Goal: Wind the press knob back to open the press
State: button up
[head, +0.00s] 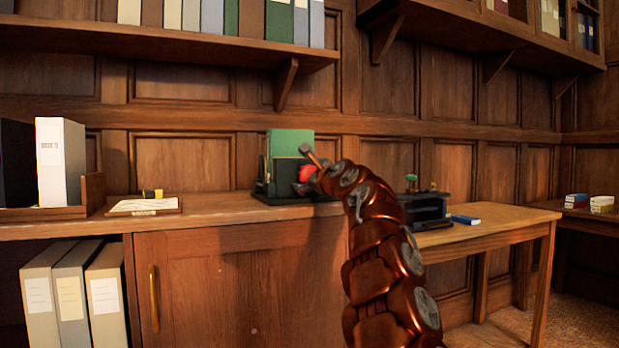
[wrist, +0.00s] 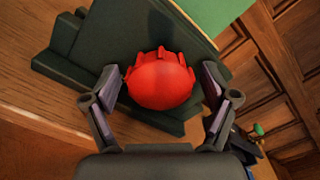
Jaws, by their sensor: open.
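The press knob is red and round with a notched rim. It shows in the wrist view (wrist: 160,84), on the face of the dark green press (wrist: 85,57). In the head view the knob (head: 307,173) is partly hidden by my gripper, and the press (head: 272,188) stands on the wooden cabinet top. A lighter green panel (head: 290,143) rises at the press's back. My gripper (wrist: 164,97) is open, with one finger on each side of the knob. I cannot tell whether the fingers touch it.
A wooden tray with a notepad (head: 145,205) lies left of the press. A black device (head: 425,207) and a blue box (head: 465,220) sit on the table at right. Binders (head: 62,160) stand at far left. A shelf (head: 170,42) hangs above. The counter between notepad and press is clear.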

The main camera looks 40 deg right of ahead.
jog(key=shift+f+b+v, duration=0.2)
jog(key=shift+b+v, duration=0.8)
jog(key=shift+v, duration=0.4)
jog(key=shift+s+a+r, duration=0.15)
jog(key=shift+s+r, duration=0.05)
jog(key=shift+s, duration=0.1)
jog(key=v, duration=0.5)
jog(key=shift+s+a, duration=0.1)
jog(key=shift+s, duration=0.2)
